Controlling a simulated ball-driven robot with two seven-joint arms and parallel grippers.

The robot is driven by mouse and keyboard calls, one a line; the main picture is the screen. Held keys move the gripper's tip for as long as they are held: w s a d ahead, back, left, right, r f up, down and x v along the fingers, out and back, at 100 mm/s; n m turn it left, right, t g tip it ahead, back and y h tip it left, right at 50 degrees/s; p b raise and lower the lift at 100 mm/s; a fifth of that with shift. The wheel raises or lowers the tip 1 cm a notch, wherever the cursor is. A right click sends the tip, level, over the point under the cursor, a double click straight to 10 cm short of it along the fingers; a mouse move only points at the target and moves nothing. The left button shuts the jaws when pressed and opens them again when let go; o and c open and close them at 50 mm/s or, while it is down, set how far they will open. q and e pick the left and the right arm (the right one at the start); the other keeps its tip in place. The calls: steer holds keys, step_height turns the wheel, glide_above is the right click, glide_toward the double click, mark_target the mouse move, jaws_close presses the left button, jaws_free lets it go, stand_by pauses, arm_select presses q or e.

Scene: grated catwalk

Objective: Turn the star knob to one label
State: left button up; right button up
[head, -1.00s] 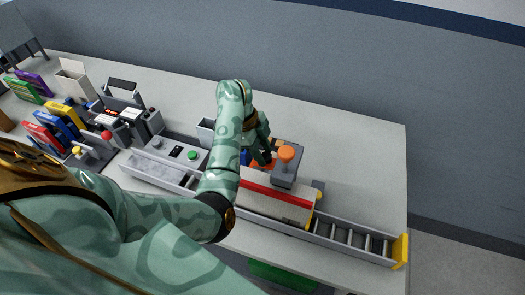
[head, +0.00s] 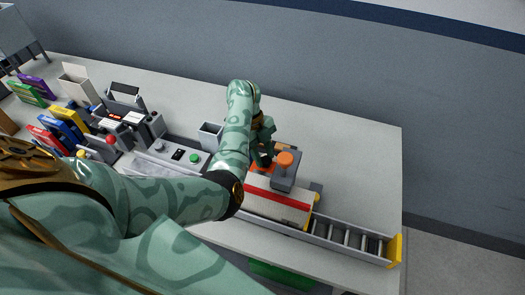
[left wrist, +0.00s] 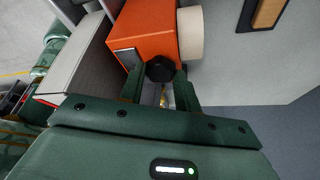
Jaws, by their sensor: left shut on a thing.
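In the head view my left gripper (head: 265,155) reaches down at the orange box (head: 262,168), which is mostly hidden behind the hand. The knob cannot be made out there. No label can be read in either view. My right gripper is not in view.
A white box with a red stripe (head: 278,204) lies on the roller conveyor (head: 345,240) in front. Coloured boxes stand at left. The table's back right is clear.

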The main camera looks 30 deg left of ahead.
arm_select(q)
steer(key=m+g+p, duration=0.1)
steer(key=m, duration=0.2)
steer(key=shift+w+r, duration=0.1)
steer(key=shift+w, duration=0.05)
steer(key=m+g, duration=0.1)
steer(key=m, duration=0.1)
steer(key=shift+w+d+m+y, duration=0.1)
steer(key=shift+d+m+y, duration=0.05)
steer(key=shift+m+y, duration=0.2)
steer(key=m+y+p, duration=0.1)
steer(key=m, duration=0.2)
steer(key=shift+w+d+m+g, duration=0.1)
steer(key=shift+m+g, duration=0.15)
steer(key=shift+g, duration=0.15)
steer(key=shift+d+m+y, duration=0.1)
steer(key=shift+m+y, duration=0.65)
steer(key=shift+m, duration=0.95)
steer(key=o, duration=1)
steer(key=shift+w, duration=0.1)
steer(key=shift+c, duration=0.2)
